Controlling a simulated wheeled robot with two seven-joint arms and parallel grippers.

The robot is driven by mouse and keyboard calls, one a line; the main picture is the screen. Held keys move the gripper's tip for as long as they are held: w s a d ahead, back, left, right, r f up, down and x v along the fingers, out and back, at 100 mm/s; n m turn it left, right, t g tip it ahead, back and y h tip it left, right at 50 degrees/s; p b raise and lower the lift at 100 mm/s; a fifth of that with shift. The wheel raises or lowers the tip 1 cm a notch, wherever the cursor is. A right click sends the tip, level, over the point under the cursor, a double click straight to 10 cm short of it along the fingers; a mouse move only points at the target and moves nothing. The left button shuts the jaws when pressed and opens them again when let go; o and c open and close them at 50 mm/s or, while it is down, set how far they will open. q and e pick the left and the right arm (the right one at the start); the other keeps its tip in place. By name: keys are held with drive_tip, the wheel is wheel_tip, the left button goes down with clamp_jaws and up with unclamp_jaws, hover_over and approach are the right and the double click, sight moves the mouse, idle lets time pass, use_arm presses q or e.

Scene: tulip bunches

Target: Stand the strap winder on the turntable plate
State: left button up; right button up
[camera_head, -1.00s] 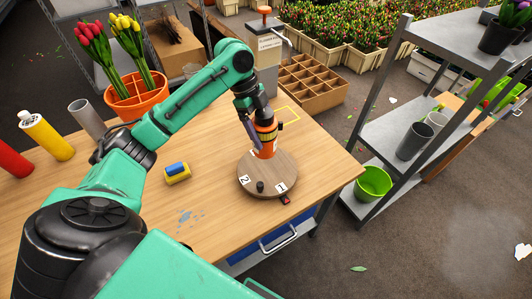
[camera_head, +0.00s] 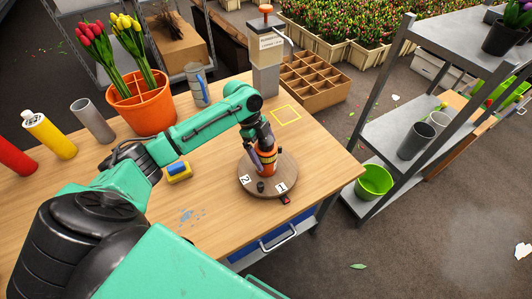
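The strap winder (camera_head: 267,168) appears as an orange body with dark bands over the round wooden turntable plate (camera_head: 287,171). It looks roughly upright, with its lower end near the plate's middle; whether it touches the plate is hard to tell. My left gripper (camera_head: 264,148) is at its upper part, coming down from above, and appears shut on it. The fingers are dark and partly merge with the winder, so the exact grip is hidden. A grey-purple part hangs at the left side of the winder. My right gripper is not in view.
The plate carries number tags and a small black knob (camera_head: 261,187). A yellow and blue block (camera_head: 178,172) lies left of it. An orange tulip pot (camera_head: 143,108), a grey-blue container (camera_head: 197,85) and several cylinders stand farther left. A yellow outline (camera_head: 286,115) marks bare table behind.

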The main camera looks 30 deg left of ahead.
use_arm(q)
drive_tip(key=b+v, duration=0.1)
drive_tip(key=v, duration=1.1)
drive_tip(key=shift+b, duration=0.4)
drive_tip(key=shift+f, duration=0.1)
